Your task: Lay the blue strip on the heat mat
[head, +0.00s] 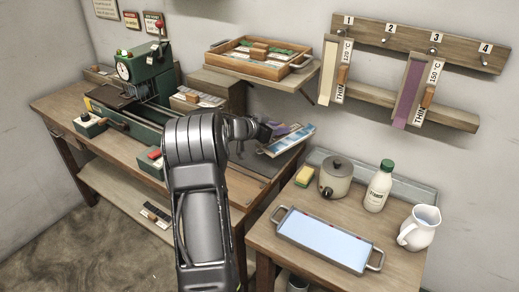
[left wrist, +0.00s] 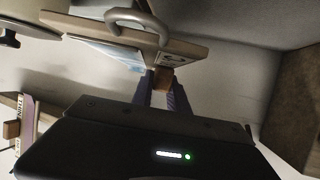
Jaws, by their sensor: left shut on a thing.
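My left gripper (head: 268,130) is at the right end of the long workbench, partly hidden by my forearm. In the left wrist view its fingers (left wrist: 163,94) are shut on a small brown wooden block (left wrist: 163,77). A pale blue strip (left wrist: 112,50) shows just beyond that block; whether they are joined is unclear. In the head view a blue patterned strip (head: 285,143) shows just right of the gripper. A shallow tray (head: 283,234) with a flat pale blue surface and two handles lies on the small table; I cannot tell whether it is the heat mat. My right gripper is out of view.
The small table also holds a lidded pot (head: 335,178), a bottle (head: 379,187), a white jug (head: 419,228) and a yellow sponge (head: 305,176). A wooden tray (head: 222,66) stands on a shelf above. Strips hang from a numbered hook board (head: 460,54). A green machine (head: 150,75) stands left.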

